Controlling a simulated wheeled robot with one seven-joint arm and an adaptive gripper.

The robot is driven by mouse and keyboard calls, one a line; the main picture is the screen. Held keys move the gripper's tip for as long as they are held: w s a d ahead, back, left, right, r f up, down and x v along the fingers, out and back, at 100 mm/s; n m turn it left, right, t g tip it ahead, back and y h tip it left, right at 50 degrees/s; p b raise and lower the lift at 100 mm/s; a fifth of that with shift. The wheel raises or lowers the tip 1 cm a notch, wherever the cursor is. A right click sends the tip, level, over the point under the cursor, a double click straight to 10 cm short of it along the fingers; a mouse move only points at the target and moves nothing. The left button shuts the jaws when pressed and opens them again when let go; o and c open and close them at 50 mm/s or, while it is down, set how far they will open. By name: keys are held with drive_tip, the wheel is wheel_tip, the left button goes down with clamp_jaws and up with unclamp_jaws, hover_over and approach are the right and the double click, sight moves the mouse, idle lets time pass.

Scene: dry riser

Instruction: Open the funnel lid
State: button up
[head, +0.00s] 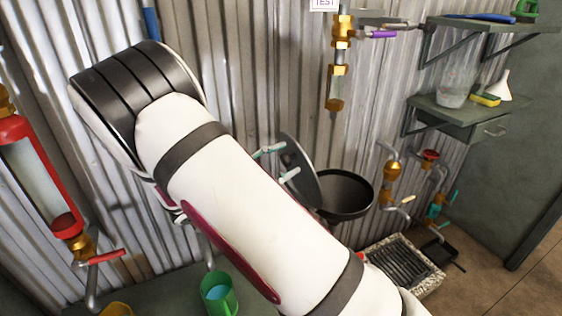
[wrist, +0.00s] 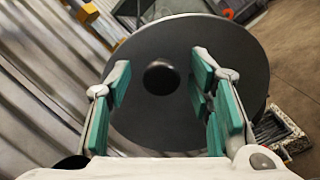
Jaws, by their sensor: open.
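The black funnel (head: 345,192) is fixed by the corrugated wall in the head view, and its mouth shows open. Its round dark lid (head: 302,172) stands raised and steeply tilted at the left side of the mouth. In the wrist view the lid (wrist: 150,120) shows as a wide disc facing me, with a round black knob (wrist: 161,77) in its middle. My gripper (head: 279,162) is open on the knob side of the lid. In the wrist view its teal-padded fingers (wrist: 160,76) stand apart on either side of the knob, with gaps to it. My arm hides part of the head view.
Brass valves and pipes (head: 391,178) are on the wall right of the funnel. A grated drain (head: 402,262) lies on the floor below. Shelves (head: 455,112) hold a clear container and a white funnel. A green cup (head: 219,293) stands at the lower left.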

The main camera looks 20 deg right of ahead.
drive_tip(key=a+f, duration=0.2)
drive_tip(key=a, duration=0.9)
drive_tip(key=shift+s+a+f, duration=0.15)
drive_tip(key=shift+s+a, duration=0.05)
drive_tip(key=shift+a, duration=0.2)
drive_tip(key=s+d+r+m+g+y+p, duration=0.45)
drive_tip(key=s+d+r+y, duration=0.6)
drive_tip(key=s, duration=0.35)
drive_tip(key=s+a+r+m+t+y+p, duration=0.1)
drive_tip(key=s+r+t+y, duration=0.3)
drive_tip(key=s, duration=0.5)
drive_tip(key=s+a+r+m+t+y+p, duration=0.2)
drive_tip(key=s+r+m+t+y+p, duration=0.2)
drive_tip(key=s, duration=0.4)
drive_tip(key=shift+s+a+r+y, duration=0.2)
drive_tip(key=shift+s+r+y, duration=0.2)
drive_tip(key=shift+r+y, duration=0.35)
